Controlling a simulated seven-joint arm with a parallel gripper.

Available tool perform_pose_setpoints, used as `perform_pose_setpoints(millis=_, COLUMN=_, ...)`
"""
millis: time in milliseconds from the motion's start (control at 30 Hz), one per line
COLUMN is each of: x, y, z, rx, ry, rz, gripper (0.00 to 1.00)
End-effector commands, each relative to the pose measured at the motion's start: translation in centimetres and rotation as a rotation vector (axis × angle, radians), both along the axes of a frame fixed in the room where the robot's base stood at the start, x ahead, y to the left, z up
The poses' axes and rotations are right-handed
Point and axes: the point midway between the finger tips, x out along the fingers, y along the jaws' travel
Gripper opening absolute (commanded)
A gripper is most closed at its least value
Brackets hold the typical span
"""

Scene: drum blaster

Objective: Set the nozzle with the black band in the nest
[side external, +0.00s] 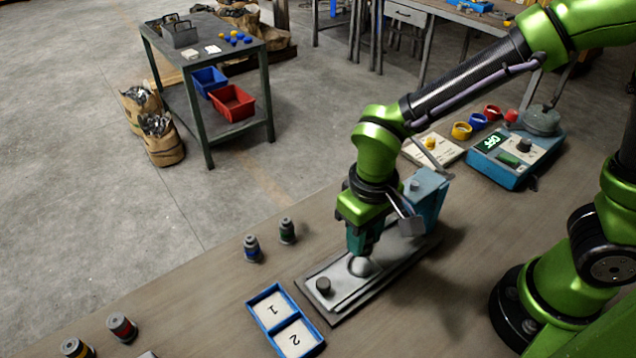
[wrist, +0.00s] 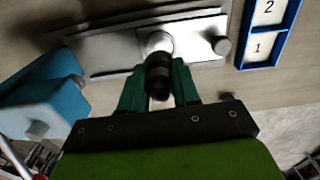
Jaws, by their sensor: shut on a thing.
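My gripper (side external: 362,246) points down over the metal fixture plate (side external: 343,287), just above a round grey seat (side external: 361,267). In the wrist view my gripper (wrist: 159,88) is shut on a dark nozzle (wrist: 158,76), between its green fingers. The nozzle's far end meets or overlaps the pale round seat (wrist: 158,43); I cannot tell whether it is seated. Its band is not clear in the shadow. In the side view the fingers hide most of the nozzle. A dark knob (side external: 323,286) stands on the plate's near end.
Nozzles with blue (side external: 251,249), green (side external: 287,231), red (side external: 122,328) and yellow (side external: 77,348) bands stand on the bench. A blue two-part tray (side external: 268,290), marked 1 and 2, lies left of the plate. A blue block (side external: 427,194) stands behind; a control box (side external: 515,155) reads OFF.

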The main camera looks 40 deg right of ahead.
Motion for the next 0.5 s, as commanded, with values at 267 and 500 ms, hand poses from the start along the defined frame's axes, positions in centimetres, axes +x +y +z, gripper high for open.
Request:
perform_pose_setpoints(millis=267, x=0.0, y=0.0, z=-2.3, rx=-0.002, ry=0.004, rz=-0.001, gripper=0.0)
perform_pose_setpoints(millis=500, x=0.0, y=0.0, z=-3.8, rx=-0.001, ry=0.003, rz=-0.002, gripper=0.0)
